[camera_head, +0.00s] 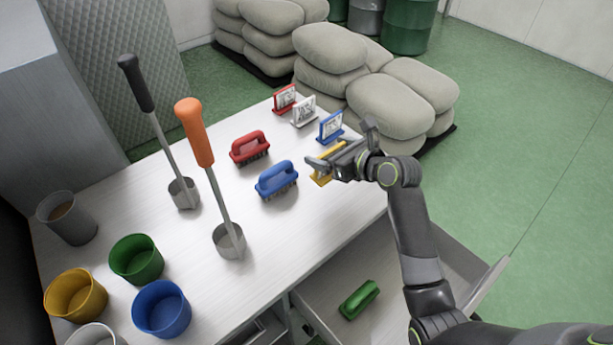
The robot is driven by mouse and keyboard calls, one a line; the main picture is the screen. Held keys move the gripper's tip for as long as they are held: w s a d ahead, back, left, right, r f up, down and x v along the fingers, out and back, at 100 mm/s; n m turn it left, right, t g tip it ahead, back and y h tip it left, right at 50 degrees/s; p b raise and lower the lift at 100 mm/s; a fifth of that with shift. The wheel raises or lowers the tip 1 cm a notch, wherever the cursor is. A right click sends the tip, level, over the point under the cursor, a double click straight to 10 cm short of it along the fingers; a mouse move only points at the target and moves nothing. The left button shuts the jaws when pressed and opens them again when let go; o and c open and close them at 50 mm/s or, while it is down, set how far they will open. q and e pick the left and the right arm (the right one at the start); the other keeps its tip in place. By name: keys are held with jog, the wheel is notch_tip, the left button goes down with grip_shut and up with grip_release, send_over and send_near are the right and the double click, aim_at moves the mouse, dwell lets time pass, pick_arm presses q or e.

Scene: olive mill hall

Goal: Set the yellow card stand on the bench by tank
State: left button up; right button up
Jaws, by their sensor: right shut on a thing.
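My right gripper (324,162) is shut on the yellow card stand (320,178), near the right edge of the white-topped bench (225,285). The gripper covers most of the stand, so its card face is hidden. I cannot tell whether the stand touches the bench top or hangs just above it. A blue card stand (330,127), a white card stand (303,111) and a red card stand (285,99) stand in a row just behind it. My left gripper is not in view.
Red (250,147) and blue (276,179) brushes sit left of the gripper. Two long-handled scoops (228,240) and several cups (161,308) fill the left side. An open drawer (385,325) holds a green brush (359,299). Sacks (388,104) stand behind.

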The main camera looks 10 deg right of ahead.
aim_at(329, 177)
notch_tip(329, 177, down, 4)
jog(key=shift+s+f, duration=0.1)
jog(key=shift+f, duration=0.05)
notch_tip(329, 177, down, 4)
jog(key=shift+f, duration=0.1)
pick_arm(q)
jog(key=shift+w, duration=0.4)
pick_arm(e)
jog(key=o, duration=0.8)
jog(key=shift+o, duration=0.2)
